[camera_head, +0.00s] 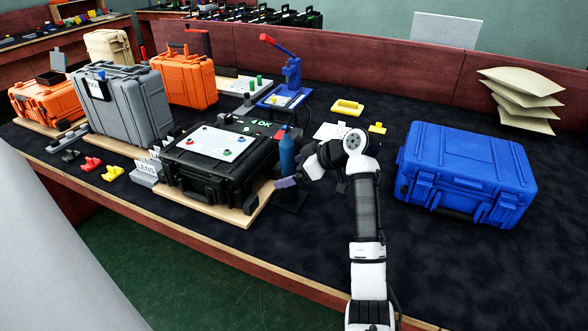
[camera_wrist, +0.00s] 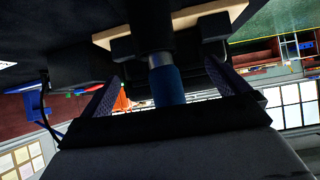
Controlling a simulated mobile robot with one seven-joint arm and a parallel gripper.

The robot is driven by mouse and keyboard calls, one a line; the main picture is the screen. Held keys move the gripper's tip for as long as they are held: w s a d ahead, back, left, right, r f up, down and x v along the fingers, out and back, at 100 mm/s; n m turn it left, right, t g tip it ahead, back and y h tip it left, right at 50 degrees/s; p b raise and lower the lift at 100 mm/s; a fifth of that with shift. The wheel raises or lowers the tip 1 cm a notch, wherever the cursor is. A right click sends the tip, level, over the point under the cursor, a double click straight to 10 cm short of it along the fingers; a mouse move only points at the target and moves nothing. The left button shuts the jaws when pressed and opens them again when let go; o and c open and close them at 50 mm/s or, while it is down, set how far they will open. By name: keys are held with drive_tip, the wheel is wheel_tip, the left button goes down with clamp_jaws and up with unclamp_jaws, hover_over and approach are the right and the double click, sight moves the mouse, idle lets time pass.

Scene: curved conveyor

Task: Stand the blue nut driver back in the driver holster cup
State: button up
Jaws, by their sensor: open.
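The blue nut driver (camera_head: 287,153) stands upright, or nearly so, at the right edge of the black case. Below it is a dark block (camera_head: 291,197), which looks like the driver holster cup. In the wrist view, the driver's blue handle (camera_wrist: 167,84) lies between the two spread fingers of my gripper (camera_wrist: 160,70), with gaps on both sides. A grey collar on the driver meets a dark cylinder (camera_wrist: 153,30), likely the cup. How deep the driver sits is hidden.
A black case (camera_head: 215,170) with a white panel stands on a wooden board just left of my gripper. A blue case (camera_head: 467,172) stands to the right. A blue press (camera_head: 287,85) and yellow parts (camera_head: 347,107) are behind. Dark mat between my arm and the blue case is clear.

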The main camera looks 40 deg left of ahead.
drive_tip(key=b+v, duration=0.1)
drive_tip(key=v, duration=1.2)
drive_tip(key=shift+d+r+b, duration=0.25)
drive_tip(key=shift+d+b, duration=0.05)
drive_tip(key=shift+b, duration=0.1)
drive_tip(key=shift+w, duration=0.1)
